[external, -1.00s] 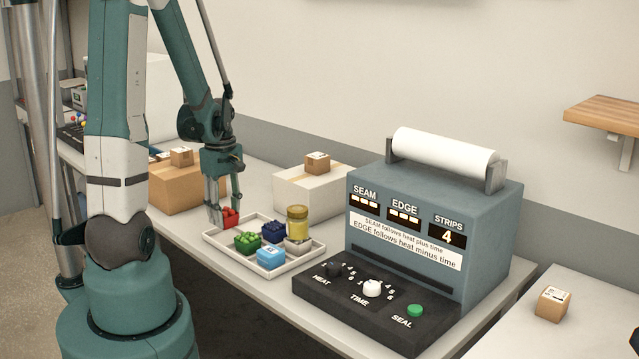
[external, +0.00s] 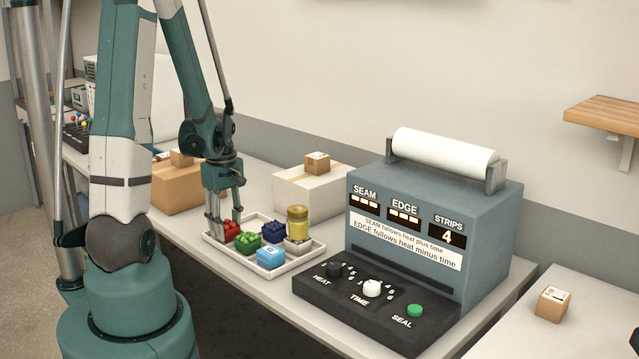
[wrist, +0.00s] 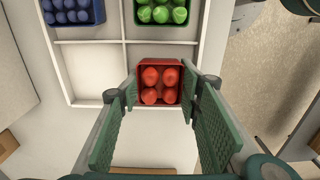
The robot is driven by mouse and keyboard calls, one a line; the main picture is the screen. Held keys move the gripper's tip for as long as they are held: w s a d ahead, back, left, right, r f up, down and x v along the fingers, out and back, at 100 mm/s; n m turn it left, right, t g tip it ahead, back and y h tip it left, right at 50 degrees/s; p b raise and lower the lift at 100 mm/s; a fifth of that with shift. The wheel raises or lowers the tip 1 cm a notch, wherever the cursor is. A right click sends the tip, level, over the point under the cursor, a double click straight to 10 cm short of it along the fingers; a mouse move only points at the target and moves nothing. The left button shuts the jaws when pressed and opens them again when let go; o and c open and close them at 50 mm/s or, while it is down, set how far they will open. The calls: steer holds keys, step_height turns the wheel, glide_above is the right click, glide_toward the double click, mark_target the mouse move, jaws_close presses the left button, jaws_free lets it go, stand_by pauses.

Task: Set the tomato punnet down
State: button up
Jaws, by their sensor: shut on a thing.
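The tomato punnet (external: 231,229), red with red tomatoes, is between my gripper's fingers (external: 224,231) at the tray's left corner. In the wrist view the punnet (wrist: 159,84) sits between the two green pads of my gripper (wrist: 158,91), which is shut on it. There it overlaps one compartment and the near rim of the white divided tray (wrist: 86,74). Its underside is hidden, so I cannot tell whether it touches the tray floor.
The tray also holds a green punnet (external: 247,242), a dark blue punnet (external: 273,231), a light blue box (external: 271,257) and a yellow jar (external: 297,221). Cardboard boxes (external: 178,190) and a white box (external: 309,191) stand behind. The sealing machine (external: 430,240) is to the right.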

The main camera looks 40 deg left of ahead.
mark_target(227, 224)
steer(key=shift+f, duration=0.1)
steer(key=o, duration=0.6)
steer(key=shift+r, duration=0.2)
steer(key=shift+r+p, duration=0.75)
steer(key=shift+r, duration=5.15)
